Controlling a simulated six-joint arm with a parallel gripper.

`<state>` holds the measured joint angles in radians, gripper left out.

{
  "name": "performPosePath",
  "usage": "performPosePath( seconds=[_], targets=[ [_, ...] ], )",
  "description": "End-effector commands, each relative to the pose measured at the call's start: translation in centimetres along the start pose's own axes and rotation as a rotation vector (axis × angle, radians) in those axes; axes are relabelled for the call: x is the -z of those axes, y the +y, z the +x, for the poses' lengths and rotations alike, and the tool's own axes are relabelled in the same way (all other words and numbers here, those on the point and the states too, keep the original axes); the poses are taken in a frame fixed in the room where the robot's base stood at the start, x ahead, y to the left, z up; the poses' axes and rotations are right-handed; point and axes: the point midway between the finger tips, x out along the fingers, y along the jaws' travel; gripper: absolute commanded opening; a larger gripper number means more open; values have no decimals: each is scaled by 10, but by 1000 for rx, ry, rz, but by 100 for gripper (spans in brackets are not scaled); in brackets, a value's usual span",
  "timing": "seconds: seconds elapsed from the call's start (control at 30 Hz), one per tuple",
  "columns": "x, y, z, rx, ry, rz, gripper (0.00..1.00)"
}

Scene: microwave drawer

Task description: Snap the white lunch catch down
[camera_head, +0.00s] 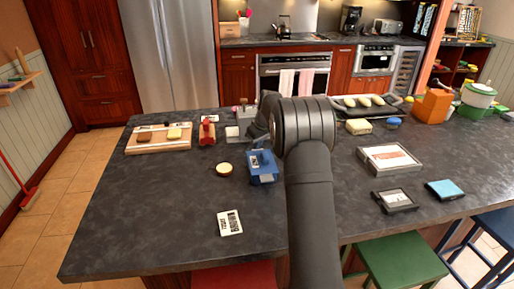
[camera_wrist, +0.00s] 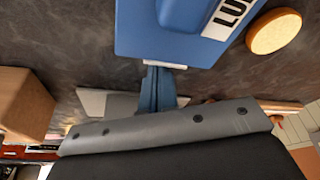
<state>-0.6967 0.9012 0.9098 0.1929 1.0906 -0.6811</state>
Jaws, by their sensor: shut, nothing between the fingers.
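A blue lunch box (camera_head: 262,172) stands on the dark counter, left of my arm in the head view. In the wrist view the lunch box (camera_wrist: 185,38) fills the top middle, with part of a white label reading "LUN". The white catch (camera_wrist: 170,64) shows as a thin strip at the box's edge nearest my gripper. My gripper (camera_wrist: 160,72) is shut and empty, its blue fingertips at the catch; I cannot tell whether they touch it. The fingers cover part of the catch, and its exact angle is unclear. My arm partly hides the gripper area in the head view.
A round tan item (camera_head: 224,169) lies close left of the lunch box. A white printed card (camera_head: 229,222) lies nearer the front. A wooden board (camera_head: 158,147) and a red item (camera_head: 207,131) are at left. Trays (camera_head: 390,166) stand at right. The front-left counter is clear.

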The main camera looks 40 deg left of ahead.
Motion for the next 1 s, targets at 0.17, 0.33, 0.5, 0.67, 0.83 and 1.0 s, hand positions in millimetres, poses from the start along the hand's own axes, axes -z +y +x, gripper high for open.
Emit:
performPosePath(
  seconds=[0.17, 0.33, 0.5, 0.67, 0.83, 1.0],
  targets=[
    [0, 0, 0, 0, 0, 0, 0],
    [0, 0, -1, 0, 1, 0, 0],
    [4, 0, -11, -1, 1, -1, 0],
    [8, 0, -23, -1, 1, -1, 0],
    [11, 0, -36, -1, 1, -1, 0],
    [16, 0, -50, -1, 2, 0, 0]
  ],
)
